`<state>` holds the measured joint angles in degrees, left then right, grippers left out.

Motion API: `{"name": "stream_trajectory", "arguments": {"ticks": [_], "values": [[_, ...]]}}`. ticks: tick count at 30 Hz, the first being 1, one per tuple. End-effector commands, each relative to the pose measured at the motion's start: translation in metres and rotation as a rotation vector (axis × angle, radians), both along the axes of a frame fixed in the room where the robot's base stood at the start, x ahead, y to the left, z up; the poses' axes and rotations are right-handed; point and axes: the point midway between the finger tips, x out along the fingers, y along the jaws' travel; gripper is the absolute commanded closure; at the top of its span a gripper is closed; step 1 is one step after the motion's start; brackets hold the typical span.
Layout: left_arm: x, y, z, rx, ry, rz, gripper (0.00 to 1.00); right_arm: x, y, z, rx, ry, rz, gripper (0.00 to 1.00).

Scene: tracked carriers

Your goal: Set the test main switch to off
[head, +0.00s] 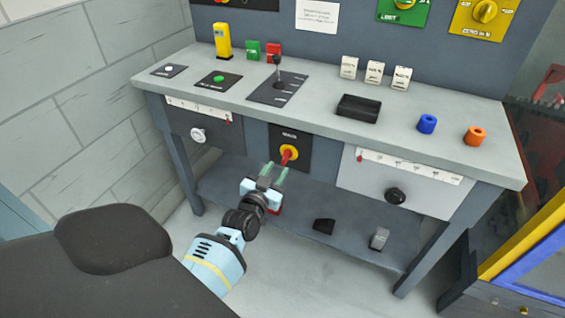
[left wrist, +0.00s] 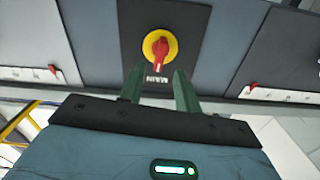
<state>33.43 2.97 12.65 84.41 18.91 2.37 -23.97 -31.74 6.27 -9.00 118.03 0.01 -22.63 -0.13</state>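The main switch is a red handle (head: 287,155) on a yellow disc, on a black plate (head: 303,157) at the front of the bench, under the top. In the left wrist view, its label by the red handle (left wrist: 159,50) is upside down and reads MAIN. My left gripper (head: 274,171) is open and empty, just in front of the switch. In the left wrist view, the handle's end appears between the two fingertips of the left gripper (left wrist: 158,72). I cannot tell whether they touch it. My right gripper is not in view.
Scale panels with knobs flank the switch. A lower shelf (head: 350,221) holds two small blocks. A yellow-blue frame (head: 525,235) stands at right.

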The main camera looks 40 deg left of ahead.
Motion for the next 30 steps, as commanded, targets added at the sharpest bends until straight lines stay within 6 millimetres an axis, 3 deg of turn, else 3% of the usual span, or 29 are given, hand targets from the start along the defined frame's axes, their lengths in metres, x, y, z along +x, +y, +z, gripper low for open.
{"name": "stream_trajectory", "arguments": {"ticks": [9,21,30], "values": [[0.039,0.009,-0.001,0.001,0.000,-0.001,0.67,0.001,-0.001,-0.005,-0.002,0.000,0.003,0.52],[0.046,0.011,0.000,0.002,0.001,-0.001,0.67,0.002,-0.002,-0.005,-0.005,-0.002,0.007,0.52],[0.045,0.011,0.000,0.002,0.001,-0.001,1.00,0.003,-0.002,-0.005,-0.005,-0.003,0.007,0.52]]}}
